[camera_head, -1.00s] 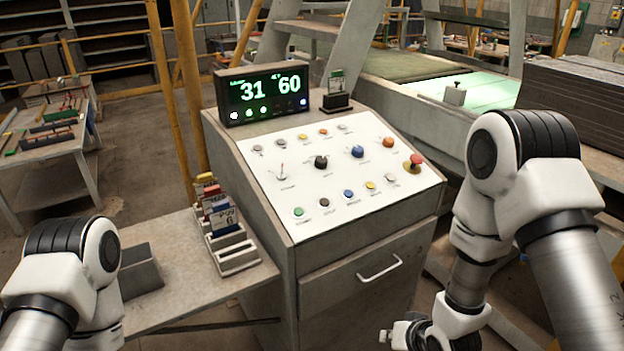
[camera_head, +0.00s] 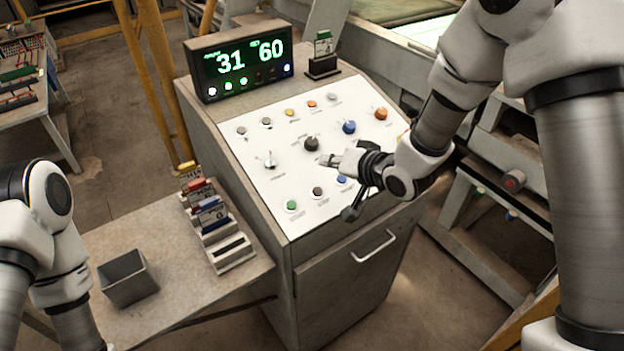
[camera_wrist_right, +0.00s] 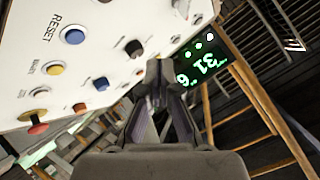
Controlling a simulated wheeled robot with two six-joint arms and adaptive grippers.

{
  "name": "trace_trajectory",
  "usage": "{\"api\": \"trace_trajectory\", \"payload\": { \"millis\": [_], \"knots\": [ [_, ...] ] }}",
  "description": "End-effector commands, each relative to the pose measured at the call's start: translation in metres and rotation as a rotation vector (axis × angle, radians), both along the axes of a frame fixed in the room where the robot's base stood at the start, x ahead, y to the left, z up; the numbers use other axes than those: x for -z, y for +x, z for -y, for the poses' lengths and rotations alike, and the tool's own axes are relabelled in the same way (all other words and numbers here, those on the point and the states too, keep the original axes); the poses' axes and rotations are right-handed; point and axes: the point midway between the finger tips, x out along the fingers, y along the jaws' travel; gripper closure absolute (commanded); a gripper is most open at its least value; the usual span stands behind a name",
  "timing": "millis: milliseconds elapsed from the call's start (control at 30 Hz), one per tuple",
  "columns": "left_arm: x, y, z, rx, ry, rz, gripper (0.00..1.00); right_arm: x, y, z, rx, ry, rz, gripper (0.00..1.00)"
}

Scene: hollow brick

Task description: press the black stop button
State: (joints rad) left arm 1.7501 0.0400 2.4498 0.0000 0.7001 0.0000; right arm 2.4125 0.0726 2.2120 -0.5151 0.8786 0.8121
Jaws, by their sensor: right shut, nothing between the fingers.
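The black stop button (camera_head: 317,192) is in the lower row of the white sloping panel (camera_head: 262,205), between a green button (camera_head: 292,205) and a blue one (camera_head: 341,180). In the right wrist view, a dark button at the top edge (camera_wrist_right: 105,2), past the blue RESET button (camera_wrist_right: 73,37), looks like it. My right gripper (camera_head: 328,160) is shut and empty, over the panel between the black knob (camera_head: 311,143) and the lower row. Its fingertips (camera_wrist_right: 160,68) look apart from the stop button. My left arm shows at the left; its gripper is out of view.
My right forearm covers the panel's right end in the head view. The red mushroom button (camera_wrist_right: 38,128) shows in the wrist view. A lit display (camera_head: 240,65) stands behind the panel. A card rack (camera_head: 215,225) and a grey bin (camera_head: 128,278) are on the left side table.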

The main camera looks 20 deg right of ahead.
Motion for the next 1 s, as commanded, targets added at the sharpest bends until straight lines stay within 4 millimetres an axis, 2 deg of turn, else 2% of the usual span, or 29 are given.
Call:
{"api": "trace_trajectory", "payload": {
  "millis": [367, 800, 1000],
  "knots": [
    [0.006, 0.0, 0.0, 0.0, 0.0, -0.001, 0.6, 0.008, 0.001, 0.0, 0.0, -0.001, -0.001, 1.0],
    [0.057, 0.0, 0.0, 0.0, 0.0, -0.001, 0.6, 0.067, 0.015, -0.006, -0.002, -0.002, -0.001, 1.0],
    [0.066, 0.0, 0.0, 0.0, 0.0, -0.001, 0.6, 0.085, 0.021, -0.008, 0.0, -0.001, -0.001, 1.0]
  ]
}}
